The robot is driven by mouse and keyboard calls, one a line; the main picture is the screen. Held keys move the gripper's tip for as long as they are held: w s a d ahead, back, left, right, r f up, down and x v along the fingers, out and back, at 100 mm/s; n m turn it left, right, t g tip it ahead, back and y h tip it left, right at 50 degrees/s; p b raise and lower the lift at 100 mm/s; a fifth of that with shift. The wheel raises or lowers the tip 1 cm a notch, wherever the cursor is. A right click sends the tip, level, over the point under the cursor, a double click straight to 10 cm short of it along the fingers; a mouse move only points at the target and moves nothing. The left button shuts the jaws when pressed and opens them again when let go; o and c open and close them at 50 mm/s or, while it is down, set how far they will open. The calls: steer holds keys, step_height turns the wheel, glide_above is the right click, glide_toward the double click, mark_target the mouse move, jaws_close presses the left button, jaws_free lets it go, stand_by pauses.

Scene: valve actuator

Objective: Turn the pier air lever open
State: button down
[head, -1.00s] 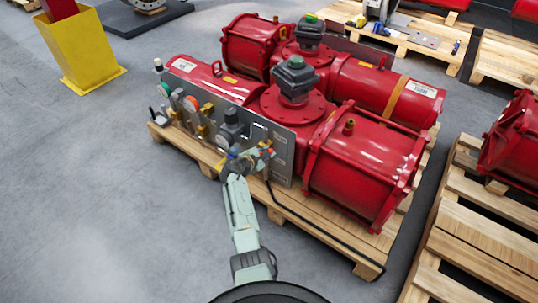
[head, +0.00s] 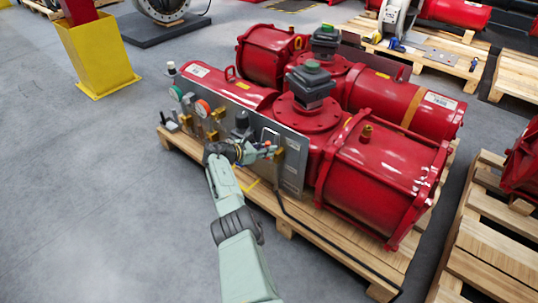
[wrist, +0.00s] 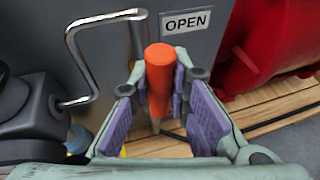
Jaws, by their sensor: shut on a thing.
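The pier air lever shows in the wrist view as an orange round handle (wrist: 159,75) beside an "OPEN" label (wrist: 187,22) on the grey panel (wrist: 115,50). My gripper (wrist: 160,90) has its purple-padded fingers on both sides of the handle, shut on it near the fingertips. The handle's end faces the camera. Its pivot is hidden. In the head view my gripper (head: 268,152) is at the front of the panel (head: 293,168), near its right end. The lever is small there and partly covered by the fingers.
A metal loop handle (wrist: 75,60) is on the panel left of the lever. Red actuator cylinders (head: 380,170) stand behind the panel on a wooden pallet (head: 330,245). Gauges and brass fittings (head: 205,115) are farther left. Grey floor (head: 90,200) is clear at left.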

steer(key=shift+w+a, duration=0.1)
stand_by(0.4)
steer(key=c, duration=1.5)
jaws_free()
steer(key=v, duration=1.2)
steer(key=shift+a, duration=0.1)
